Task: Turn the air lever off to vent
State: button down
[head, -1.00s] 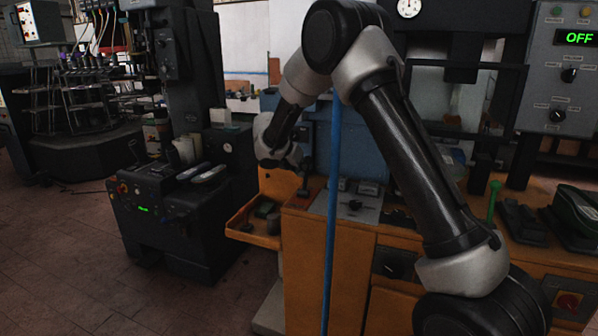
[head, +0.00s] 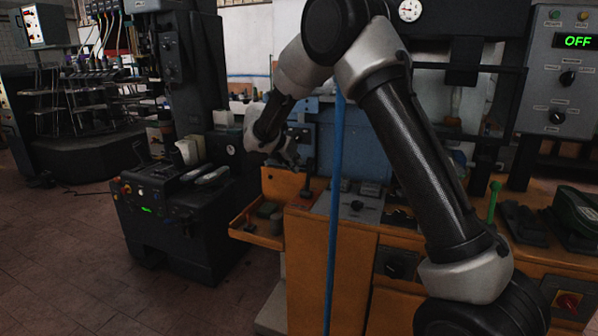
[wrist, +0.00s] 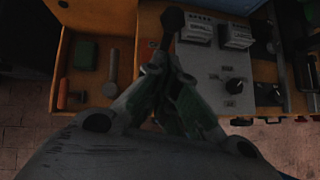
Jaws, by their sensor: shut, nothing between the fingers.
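The air lever, a dark stick with a round black knob, stands up on the orange bench at the left of the grey control plate (head: 348,208). In the head view I see the lever (head: 307,187) just below and right of my gripper (head: 291,158). In the wrist view the lever's knob (wrist: 173,20) shows just beyond the closed fingers (wrist: 167,62), and its stem runs down toward them. The fingers hide the lever's base. I cannot tell whether they touch the stem. My gripper is shut and empty.
An orange side tray (head: 255,236) with small items lies left of the lever. A black selector knob (wrist: 235,86) sits on the plate to the right. A blue vertical pole (head: 334,220) crosses in front of the bench. A dark machine (head: 180,225) stands further left.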

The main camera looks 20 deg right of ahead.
notch_tip(320, 180, up, 7)
jog(key=s+a, duration=0.1)
jog(key=a, duration=0.1)
jog(key=shift+s+a+f, duration=0.15)
jog(key=shift+s+a, duration=0.15)
jog(key=shift+s, duration=0.1)
jog(key=shift+a, duration=0.1)
